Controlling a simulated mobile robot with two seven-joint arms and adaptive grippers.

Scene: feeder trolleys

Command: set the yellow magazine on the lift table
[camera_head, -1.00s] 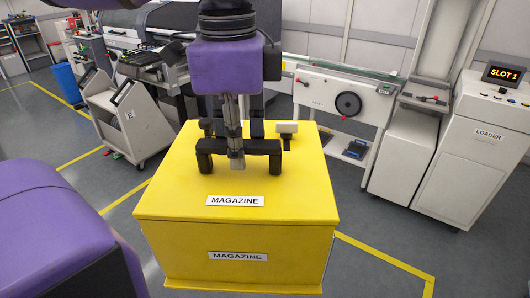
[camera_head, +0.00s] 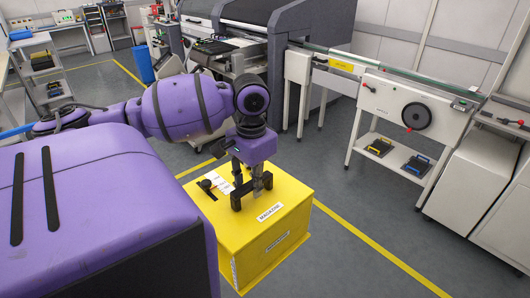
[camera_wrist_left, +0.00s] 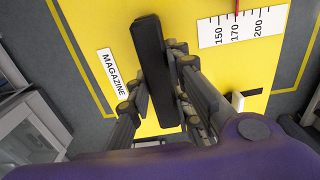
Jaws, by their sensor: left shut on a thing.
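The yellow magazine (camera_head: 262,243) is a large box with white MAGAZINE labels, low in the middle of the head view. It also shows under the gripper in the left wrist view (camera_wrist_left: 95,25). My left gripper (camera_head: 252,187) is shut on the black handle (camera_wrist_left: 150,60) on its lid, with a finger on either side. The lid looks about level. The box's underside is hidden, so I cannot tell whether it is clear of the floor. My right gripper is not in view. I cannot tell for sure which furniture is the lift table.
A white cabinet with a black handwheel (camera_head: 417,115) stands at the right, with small trays on its lower shelf. A grey trolley (camera_head: 48,75) and a blue bin (camera_head: 143,65) are at the back left. Grey floor with a yellow line (camera_head: 375,250) lies open right of the magazine.

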